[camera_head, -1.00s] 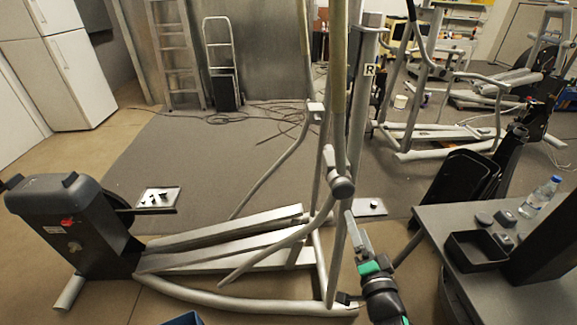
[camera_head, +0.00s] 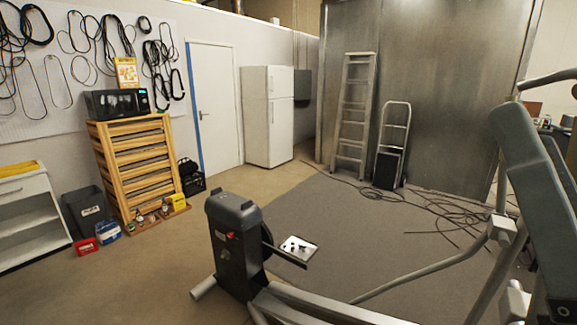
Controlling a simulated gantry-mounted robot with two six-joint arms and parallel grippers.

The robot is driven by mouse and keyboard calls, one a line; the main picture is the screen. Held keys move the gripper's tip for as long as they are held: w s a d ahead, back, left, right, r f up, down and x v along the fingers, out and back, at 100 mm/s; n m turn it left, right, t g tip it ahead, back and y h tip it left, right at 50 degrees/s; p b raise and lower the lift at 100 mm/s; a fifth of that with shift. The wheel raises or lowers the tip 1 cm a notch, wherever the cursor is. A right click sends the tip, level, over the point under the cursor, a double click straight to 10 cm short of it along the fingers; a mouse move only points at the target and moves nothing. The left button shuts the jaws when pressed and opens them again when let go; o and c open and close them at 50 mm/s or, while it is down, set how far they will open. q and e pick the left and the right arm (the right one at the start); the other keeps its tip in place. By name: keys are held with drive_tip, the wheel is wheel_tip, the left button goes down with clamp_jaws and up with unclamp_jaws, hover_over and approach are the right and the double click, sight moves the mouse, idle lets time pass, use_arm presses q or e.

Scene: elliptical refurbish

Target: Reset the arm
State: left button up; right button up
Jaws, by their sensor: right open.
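The elliptical machine shows at the lower right, cut off by the frame. Its dark housing (camera_head: 232,245) stands on the floor, and a silver rail (camera_head: 320,306) runs from it toward the bottom edge. A silver bent bar (camera_head: 430,273) rises to a pale bracket (camera_head: 503,232). A broad grey slab (camera_head: 530,165) stands close at the right edge; I cannot tell what it belongs to. My right gripper (camera_head: 538,302) is at the lower right edge, largely hidden and hard to make out; it is open. My left gripper is not in view.
A small tray (camera_head: 298,248) with dark parts lies behind the housing on the grey mat (camera_head: 340,220). Cables (camera_head: 440,212) lie on the mat. Ladders (camera_head: 355,115), a fridge (camera_head: 268,115) and a wooden drawer unit (camera_head: 135,165) stand farther back.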

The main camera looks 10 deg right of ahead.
use_arm(q)
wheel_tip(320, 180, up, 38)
drive_tip(key=p, duration=3.8)
use_arm(e)
wheel_tip(320, 180, up, 37)
drive_tip(key=a+n+y, duration=0.1)
drive_tip(key=n+y, duration=0.2)
drive_tip(key=n, duration=0.3)
drive_tip(key=shift+w+a+n+g, duration=0.2)
drive_tip(key=shift+n+g, duration=0.1)
drive_tip(key=shift+r, duration=0.1)
